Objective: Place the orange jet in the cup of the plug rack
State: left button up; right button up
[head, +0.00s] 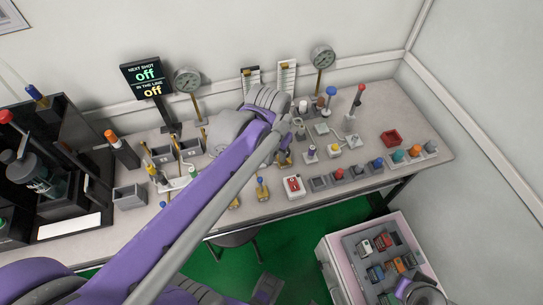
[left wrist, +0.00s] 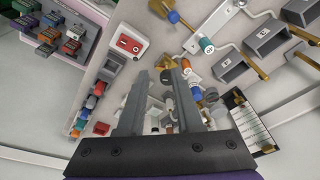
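In the head view, a small orange-topped piece (head: 414,151) sits in a row of small grey cups at the right of the bench. It may be the orange jet, but I cannot be sure. The row of cups (head: 320,183), which may be the plug rack, runs along the front edge, and its left cups look empty. The row also shows in the left wrist view (left wrist: 106,72). My left gripper (head: 286,143) is above the middle of the bench, left of that row and partly hidden by its arm. In the left wrist view its fingers (left wrist: 154,82) are apart, with nothing visibly held.
A red-and-white switch box (head: 293,186) stands near the front edge. Two gauges (head: 188,81) (head: 322,58) stand at the back. A red open box (head: 391,138) is at the right. A pale cart (head: 336,263) with small devices stands in front. Upright plugs crowd the bench middle.

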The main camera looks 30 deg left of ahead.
pick_arm(q)
jog(key=w+a+g, duration=0.2)
jog(key=w+a, duration=0.5)
jog(key=w, duration=0.1)
jog(key=shift+n, duration=0.3)
jog(key=f, duration=0.7)
jog(key=f+b, duration=0.1)
jog(key=f, duration=0.3)
jog(key=shift+s+d+f, duration=0.15)
jog(key=shift+s+d, duration=0.05)
jog(key=shift+d, duration=0.1)
grip_shut()
